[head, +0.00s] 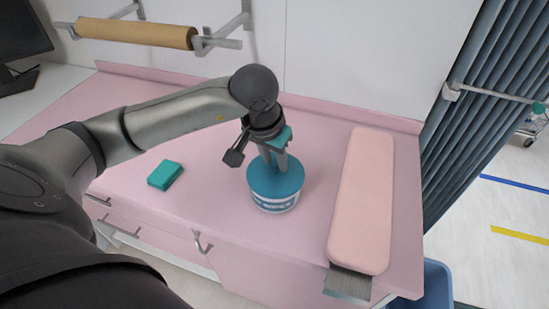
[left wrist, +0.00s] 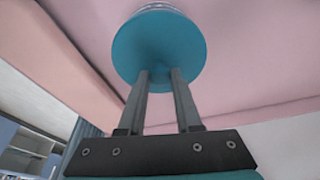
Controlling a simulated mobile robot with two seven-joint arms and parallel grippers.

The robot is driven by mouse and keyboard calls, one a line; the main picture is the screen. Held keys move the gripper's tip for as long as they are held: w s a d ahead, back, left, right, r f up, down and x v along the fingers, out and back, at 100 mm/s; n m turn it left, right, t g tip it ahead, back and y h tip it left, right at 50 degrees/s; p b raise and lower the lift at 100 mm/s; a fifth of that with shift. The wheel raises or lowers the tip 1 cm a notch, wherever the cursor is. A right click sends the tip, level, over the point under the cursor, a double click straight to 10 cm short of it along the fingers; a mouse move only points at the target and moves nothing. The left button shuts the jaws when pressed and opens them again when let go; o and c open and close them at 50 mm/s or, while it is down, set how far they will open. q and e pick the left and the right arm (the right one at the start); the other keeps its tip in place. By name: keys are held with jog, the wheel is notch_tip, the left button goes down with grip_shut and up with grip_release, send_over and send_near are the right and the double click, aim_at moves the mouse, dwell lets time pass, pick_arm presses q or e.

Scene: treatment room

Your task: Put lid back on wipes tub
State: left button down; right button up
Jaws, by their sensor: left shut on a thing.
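The wipes tub (head: 274,203) stands upright on the pink counter, white with blue print. Its round teal lid (head: 272,182) sits over the tub's top, level and in line with it as far as I can see. My left gripper (head: 277,167) points down from above and is shut on the lid near its middle. In the left wrist view the two fingers (left wrist: 158,72) meet the teal lid (left wrist: 160,45), and a sliver of the tub (left wrist: 157,6) shows beyond it. The gripped part is hidden between the fingertips. My right gripper is not in view.
A teal box (head: 165,174) lies on the pink counter (head: 222,222) left of the tub. A long pink padded rest (head: 361,205) lies to the right. A paper roll (head: 137,34) hangs on the wall behind. A blue bin (head: 435,285) stands below the right edge.

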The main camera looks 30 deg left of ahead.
pick_arm(q)
jog(key=shift+b, duration=0.35)
dwell(0.6)
jog(key=shift+c, duration=0.2)
grip_release()
dwell(0.4)
jog(key=shift+r, duration=0.1)
jog(key=shift+r+p, duration=2)
jog(key=shift+r, duration=1.4)
grip_shut()
